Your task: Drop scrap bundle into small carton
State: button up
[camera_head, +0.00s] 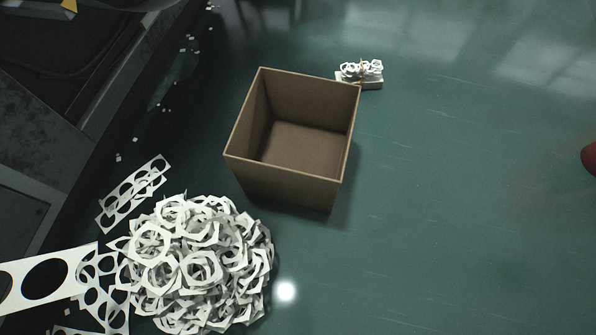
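The small carton (287,185) is an open, empty brown box standing upright on the green floor, upper middle of the view. Its inside bottom shows. A scrap bundle (360,74), a small block of white punched scrap with a thin tan band around it, lies on the floor just beyond the carton's far right corner, outside it. My gripper is not in view, so I cannot see whether it is open or holds anything.
A large heap of white ring-like scrap (195,265) lies in front of the carton at the lower left. Punched strips (133,193) lie beside it. Dark machinery (45,150) lines the left. A red rounded thing (590,158) is cut off at the right edge. The floor (460,200) at right is clear.

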aim_at(304, 158)
jog(key=k, duration=1.1)
jog(key=z, duration=0.7)
jog(key=i, duration=1.05)
jog(key=z, duration=0.6)
jog(key=i, duration=1.2)
jog(key=u, duration=0.7)
jog(key=i, duration=0.9)
jog(key=u, duration=0.8)
jog(key=k, duration=0.7)
jog(key=u, duration=0.15)
